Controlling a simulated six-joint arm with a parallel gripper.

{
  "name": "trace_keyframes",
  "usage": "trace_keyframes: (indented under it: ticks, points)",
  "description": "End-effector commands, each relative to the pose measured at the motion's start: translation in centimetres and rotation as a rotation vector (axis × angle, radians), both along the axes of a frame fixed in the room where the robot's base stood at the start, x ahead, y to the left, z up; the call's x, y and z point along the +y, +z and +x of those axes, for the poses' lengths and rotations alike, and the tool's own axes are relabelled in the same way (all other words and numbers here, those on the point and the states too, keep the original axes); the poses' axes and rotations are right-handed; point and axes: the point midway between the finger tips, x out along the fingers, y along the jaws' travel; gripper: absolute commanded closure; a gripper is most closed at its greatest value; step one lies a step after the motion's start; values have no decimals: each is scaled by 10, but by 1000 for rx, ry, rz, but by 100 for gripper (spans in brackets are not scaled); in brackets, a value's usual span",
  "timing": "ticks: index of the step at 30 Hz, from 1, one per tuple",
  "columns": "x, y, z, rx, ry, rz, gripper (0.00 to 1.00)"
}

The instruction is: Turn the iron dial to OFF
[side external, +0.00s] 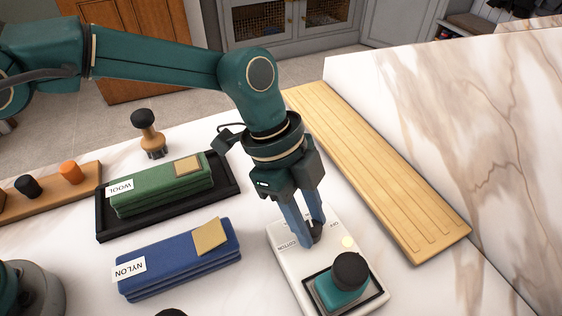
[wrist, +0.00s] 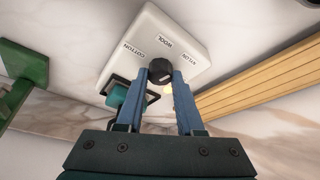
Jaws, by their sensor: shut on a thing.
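The white iron base unit (side external: 283,262) sits on the marble bench, and it also shows in the wrist view (wrist: 193,32). Its small black dial (wrist: 160,70) is between the fingertips of my gripper (side external: 313,232), which is shut on it from above. COTTON, WOOL and a third label, seemingly NYLON, show around the dial in the wrist view. An OFF label shows beside the fingers in the side view. The dial's pointer is too small to read. A pale yellow light (side external: 347,242) glows beside the dial. The teal iron (side external: 340,292) with a black knob stands in a black-rimmed recess.
A green WOOL stack (side external: 160,190) lies in a black tray (side external: 103,222). A blue NYLON stack (side external: 180,262) lies left of the unit. A slatted wooden board (side external: 380,175) runs along the right. A brush (side external: 149,134) and a wooden rack (side external: 50,192) stand at left.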

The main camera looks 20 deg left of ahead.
Motion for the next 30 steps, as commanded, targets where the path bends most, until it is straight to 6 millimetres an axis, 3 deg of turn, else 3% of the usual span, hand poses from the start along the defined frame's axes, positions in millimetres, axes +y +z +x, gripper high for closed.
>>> trace_keyframes:
  ticks: [12, 30]
  points:
    - [0, 0, 2, -2, -252, 2, 100]
    - [0, 0, 2, -1, -330, 4, 100]
